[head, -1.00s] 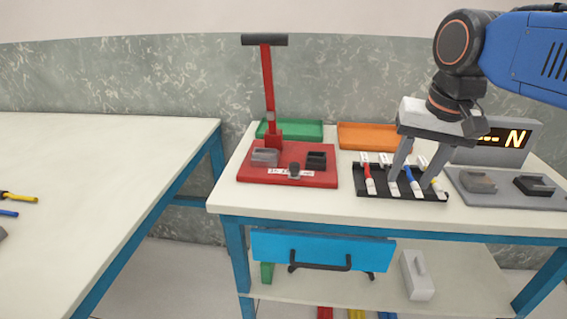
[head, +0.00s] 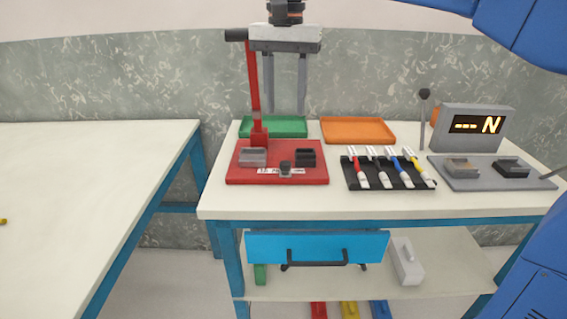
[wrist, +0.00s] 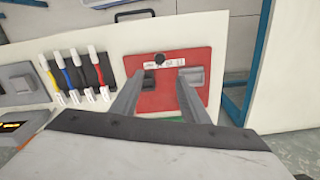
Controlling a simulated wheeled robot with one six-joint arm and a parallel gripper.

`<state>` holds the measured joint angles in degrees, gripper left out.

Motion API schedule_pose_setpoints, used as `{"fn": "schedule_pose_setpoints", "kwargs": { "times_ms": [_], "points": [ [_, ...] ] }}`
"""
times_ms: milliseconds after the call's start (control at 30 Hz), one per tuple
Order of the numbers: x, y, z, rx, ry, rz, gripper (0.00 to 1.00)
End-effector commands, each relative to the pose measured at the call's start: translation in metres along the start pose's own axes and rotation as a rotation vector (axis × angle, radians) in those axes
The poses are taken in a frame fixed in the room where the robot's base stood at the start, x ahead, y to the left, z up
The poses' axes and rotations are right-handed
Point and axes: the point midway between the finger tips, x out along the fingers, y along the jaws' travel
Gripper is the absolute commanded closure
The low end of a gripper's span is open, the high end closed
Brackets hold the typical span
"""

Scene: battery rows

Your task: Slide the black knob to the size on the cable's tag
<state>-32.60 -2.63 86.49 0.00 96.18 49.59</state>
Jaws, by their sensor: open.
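The black knob (head: 285,167) stands at the front of the red press base (head: 240,177), over a white scale strip (head: 266,171) whose marks are too small to read. The knob also shows in the wrist view (wrist: 159,60). My gripper (head: 286,108) is open and empty, high above the back of the red base. In the wrist view its fingers (wrist: 153,92) reach toward the base, apart from the knob.
A red upright lever (head: 254,90) with a black handle stands at the base's back left, close to my gripper. Green (head: 262,133) and orange (head: 358,140) trays lie behind. A grey tester (head: 470,120) with a lit display and lever stands right.

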Motion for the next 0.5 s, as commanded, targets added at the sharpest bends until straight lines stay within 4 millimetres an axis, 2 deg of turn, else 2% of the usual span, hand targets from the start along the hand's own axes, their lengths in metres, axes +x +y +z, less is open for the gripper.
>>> {"fn": "schedule_pose_setpoints", "kwargs": {
  "times_ms": [500],
  "points": [
    [0.09,0.001,0.0,0.0,-0.001,0.001,0.59]
  ]
}}
